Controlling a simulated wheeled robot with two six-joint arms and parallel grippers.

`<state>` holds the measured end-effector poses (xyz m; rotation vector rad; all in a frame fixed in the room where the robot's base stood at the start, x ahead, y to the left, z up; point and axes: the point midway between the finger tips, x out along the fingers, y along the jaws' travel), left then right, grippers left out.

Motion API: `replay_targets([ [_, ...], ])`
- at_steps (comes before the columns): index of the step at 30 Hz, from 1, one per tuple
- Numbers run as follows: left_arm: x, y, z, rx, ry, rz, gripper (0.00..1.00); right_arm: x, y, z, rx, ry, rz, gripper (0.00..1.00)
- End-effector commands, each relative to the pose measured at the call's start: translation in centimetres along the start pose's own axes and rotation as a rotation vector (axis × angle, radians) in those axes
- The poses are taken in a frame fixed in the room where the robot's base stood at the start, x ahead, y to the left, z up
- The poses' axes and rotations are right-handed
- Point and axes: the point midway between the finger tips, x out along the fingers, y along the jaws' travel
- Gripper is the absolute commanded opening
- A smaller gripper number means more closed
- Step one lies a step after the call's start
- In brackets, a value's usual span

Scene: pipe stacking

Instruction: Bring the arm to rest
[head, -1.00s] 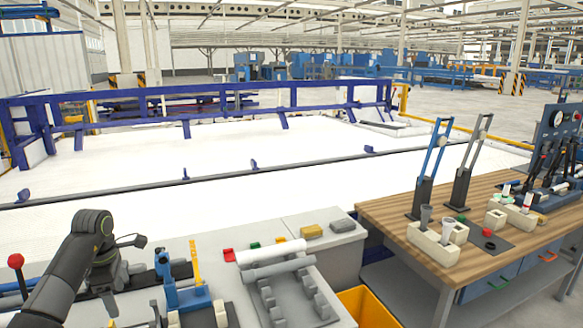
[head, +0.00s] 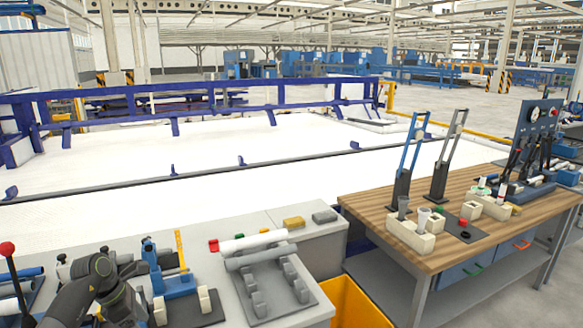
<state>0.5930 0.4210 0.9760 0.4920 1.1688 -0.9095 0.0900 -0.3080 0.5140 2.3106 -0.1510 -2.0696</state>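My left arm (head: 98,275) comes in at the lower left, bent down over the left part of the grey bench. Its wrist points down and away from me. The fingers cannot be made out, so I cannot tell if that gripper is open or shut. My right gripper and arm are not in view. A white pipe (head: 253,241) and a grey pipe (head: 258,257) lie side by side at the back of a grey notched rack (head: 270,292), apart from my arm.
A blue clamp fixture (head: 172,284) stands just right of my arm. A red-knobbed lever (head: 10,262) is at far left. A yellow block (head: 293,223) and a dark block (head: 324,217) lie behind. A yellow bin (head: 352,306) and a wooden table (head: 385,205) are to the right.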

Motion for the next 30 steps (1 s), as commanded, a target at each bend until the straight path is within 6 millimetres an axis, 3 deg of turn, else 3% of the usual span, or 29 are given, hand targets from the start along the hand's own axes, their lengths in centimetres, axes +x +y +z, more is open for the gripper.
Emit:
replay_targets([
  [5, 6.0, -2.2, 1.4, -0.166, -0.230, -0.080, 0.73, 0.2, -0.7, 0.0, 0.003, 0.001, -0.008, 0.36],
  [8, 9.9, -3.8, 2.2, -0.351, -0.410, -0.144, 0.73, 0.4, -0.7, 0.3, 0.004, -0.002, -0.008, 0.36],
  [12, 14.6, -5.5, 2.3, -0.710, -0.666, -0.235, 0.73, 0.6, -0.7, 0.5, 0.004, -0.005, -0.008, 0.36],
  [16, 18.5, -6.3, 0.3, -1.112, -0.865, -0.302, 0.73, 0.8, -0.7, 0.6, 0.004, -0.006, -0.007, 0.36],
  [20, 22.7, -7.2, -4.1, -1.567, -1.018, -0.342, 0.73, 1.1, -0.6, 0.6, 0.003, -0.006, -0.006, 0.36],
  [23, 26.4, -8.8, -9.2, -1.948, -1.102, -0.341, 0.73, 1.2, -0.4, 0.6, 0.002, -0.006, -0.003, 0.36],
  [26, 30.3, -11.7, -15.0, -2.335, -1.154, -0.307, 0.73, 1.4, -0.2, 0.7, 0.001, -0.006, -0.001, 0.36],
  [30, 35.0, -17.5, -22.6, -2.817, -1.169, -0.208, 0.73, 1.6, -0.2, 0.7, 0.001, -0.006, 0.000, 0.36],
])
